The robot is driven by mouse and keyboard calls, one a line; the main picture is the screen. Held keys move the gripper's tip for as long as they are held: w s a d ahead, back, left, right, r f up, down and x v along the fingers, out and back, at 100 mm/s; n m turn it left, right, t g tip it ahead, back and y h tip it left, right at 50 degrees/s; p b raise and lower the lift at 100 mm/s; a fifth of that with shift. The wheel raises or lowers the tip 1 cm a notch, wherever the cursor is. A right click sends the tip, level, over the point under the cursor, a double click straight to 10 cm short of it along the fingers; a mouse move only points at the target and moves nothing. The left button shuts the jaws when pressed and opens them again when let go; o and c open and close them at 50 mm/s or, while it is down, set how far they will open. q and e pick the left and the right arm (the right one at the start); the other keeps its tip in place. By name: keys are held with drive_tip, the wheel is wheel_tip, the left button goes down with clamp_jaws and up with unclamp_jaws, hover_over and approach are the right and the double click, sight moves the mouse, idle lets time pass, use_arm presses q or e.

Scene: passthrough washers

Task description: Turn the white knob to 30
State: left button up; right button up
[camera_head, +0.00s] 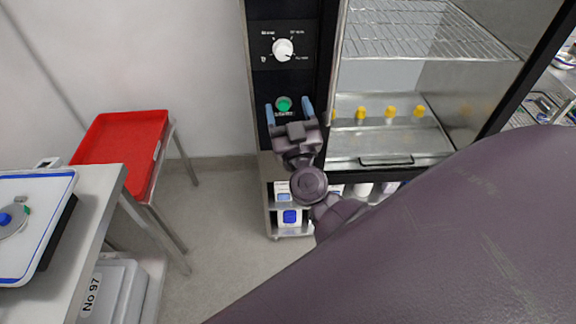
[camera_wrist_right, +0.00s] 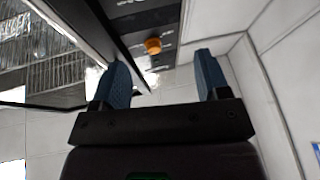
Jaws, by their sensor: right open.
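The white knob (camera_head: 283,49) sits on a black dial panel at the upper part of the machine's left column. Marks are printed around it, too small to read surely. My right gripper (camera_head: 288,104) is open and empty in front of the column, below the knob in the picture. Its two blue fingers appear on either side of a green button (camera_head: 283,104). In the right wrist view the open fingers (camera_wrist_right: 160,62) have an orange button (camera_wrist_right: 152,46) on a dark panel beyond them. I cannot make out the white knob there. My left gripper is not in view.
Right of the column is an open steel chamber with a wire rack (camera_head: 420,30) and several yellow-capped items (camera_head: 390,112). A red tray (camera_head: 120,150) rests on a stand at left, beside a table with a white tray (camera_head: 35,190). Floor between stand and column is clear.

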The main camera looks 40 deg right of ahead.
drive_tip(key=s+a+f+n+g+y, duration=0.1)
drive_tip(key=s+f+n+y, duration=0.1)
drive_tip(key=f, duration=0.3)
drive_tip(key=s+a+f+n+g+y, duration=0.1)
drive_tip(key=s+a+f+y, duration=0.1)
drive_tip(key=f+y, duration=0.2)
drive_tip(key=s+a+f+n+g+y+b, duration=0.1)
drive_tip(key=s+f+n+y, duration=0.1)
drive_tip(key=f, duration=0.4)
drive_tip(key=shift+s+a+f+n+y, duration=0.15)
drive_tip(key=shift+a+n+y, duration=0.15)
drive_tip(key=shift+y, duration=0.3)
